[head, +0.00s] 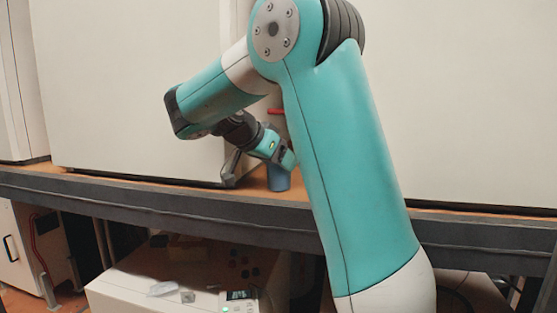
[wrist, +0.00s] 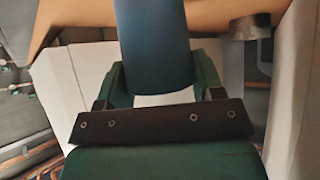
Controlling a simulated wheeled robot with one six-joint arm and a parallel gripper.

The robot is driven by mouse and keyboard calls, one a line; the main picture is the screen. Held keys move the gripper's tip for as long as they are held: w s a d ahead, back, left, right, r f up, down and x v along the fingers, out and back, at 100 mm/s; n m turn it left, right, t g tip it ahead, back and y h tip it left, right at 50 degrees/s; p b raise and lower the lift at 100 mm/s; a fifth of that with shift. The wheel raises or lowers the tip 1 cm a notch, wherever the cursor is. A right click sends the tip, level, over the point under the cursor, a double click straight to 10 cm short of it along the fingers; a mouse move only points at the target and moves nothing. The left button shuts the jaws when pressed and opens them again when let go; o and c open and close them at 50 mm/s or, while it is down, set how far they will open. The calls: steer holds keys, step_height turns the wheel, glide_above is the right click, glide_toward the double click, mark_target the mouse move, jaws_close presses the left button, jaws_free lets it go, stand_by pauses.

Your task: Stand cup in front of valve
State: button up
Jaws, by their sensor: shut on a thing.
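A blue cup (head: 279,179) is at the orange-brown shelf, upright in the head view. It fills the upper middle of the wrist view (wrist: 155,45). My gripper (head: 283,158) is shut on it, with a green finger on each side in the wrist view (wrist: 160,82). I cannot tell whether the cup's base touches the shelf. A red handle (head: 276,111), apparently the valve's, shows behind my arm. The rest of the valve is hidden. A grey pipe-like part (head: 231,168) stands left of the cup; a round metal fitting (wrist: 250,27) shows at the wrist view's upper right.
Large white cabinets (head: 140,90) stand on the shelf behind the arm and to both sides. A dark metal beam (head: 150,205) runs along the shelf's front edge. Below it is a white unit (head: 130,294) with small items on top. The shelf strip in front is narrow.

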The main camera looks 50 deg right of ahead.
steer(key=shift+f, duration=0.15)
steer(key=o, duration=0.6)
steer(key=shift+o, duration=0.2)
steer(key=shift+w+a+r, duration=0.1)
steer(key=shift+r, duration=0.25)
steer(key=p+v, duration=0.9)
steer(key=v, duration=0.2)
steer(key=shift+a+r+p, duration=0.2)
steer(key=shift+a+p, duration=0.1)
steer(key=shift+p, duration=0.1)
